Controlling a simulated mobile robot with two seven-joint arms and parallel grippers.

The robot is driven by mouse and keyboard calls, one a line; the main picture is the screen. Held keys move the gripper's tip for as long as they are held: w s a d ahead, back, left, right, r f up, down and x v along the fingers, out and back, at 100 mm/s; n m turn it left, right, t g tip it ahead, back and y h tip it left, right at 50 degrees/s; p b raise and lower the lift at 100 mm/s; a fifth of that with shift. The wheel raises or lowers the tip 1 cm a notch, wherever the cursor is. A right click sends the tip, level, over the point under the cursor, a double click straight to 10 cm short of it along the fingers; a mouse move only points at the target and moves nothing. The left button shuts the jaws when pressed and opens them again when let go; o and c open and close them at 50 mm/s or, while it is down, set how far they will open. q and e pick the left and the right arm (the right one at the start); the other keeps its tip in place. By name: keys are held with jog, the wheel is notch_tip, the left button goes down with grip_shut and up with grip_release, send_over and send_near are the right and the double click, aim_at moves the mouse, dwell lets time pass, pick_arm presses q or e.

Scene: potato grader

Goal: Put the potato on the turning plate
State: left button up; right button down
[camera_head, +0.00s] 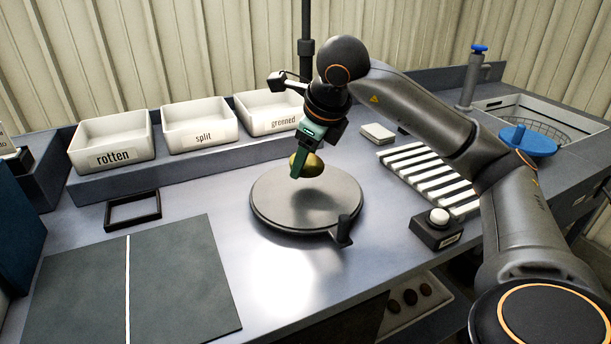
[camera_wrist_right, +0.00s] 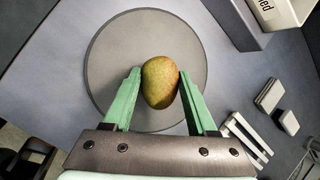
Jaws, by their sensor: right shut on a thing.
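A yellow-brown potato (camera_head: 308,166) is between the green fingers of my right gripper (camera_head: 302,165), over the back part of the grey turning plate (camera_head: 306,205). In the right wrist view, the potato (camera_wrist_right: 160,82) sits between both fingertips of the right gripper (camera_wrist_right: 158,84), with the round plate (camera_wrist_right: 115,50) behind it. The right gripper is shut on the potato. The potato appears to be held above the plate; the exact gap is hard to tell. My left gripper is not in view.
White bins marked rotten (camera_head: 112,158), split (camera_head: 203,138) and grenned (camera_head: 283,123) stand on a back ledge. A dark mat (camera_head: 185,275) and a small black frame (camera_head: 133,224) lie left. A white-button box (camera_head: 437,228) and white rollers (camera_head: 425,172) are right of the plate.

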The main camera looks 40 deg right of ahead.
aim_at(305, 174)
jog(key=f, duration=0.3)
jog(key=shift+w+d+f+b, duration=0.25)
jog(key=shift+d+f+b, duration=0.05)
jog(key=shift+b, duration=0.1)
jog(key=shift+f, duration=0.15)
jog(key=shift+f, duration=0.15)
jog(key=shift+c, duration=1)
grip_release()
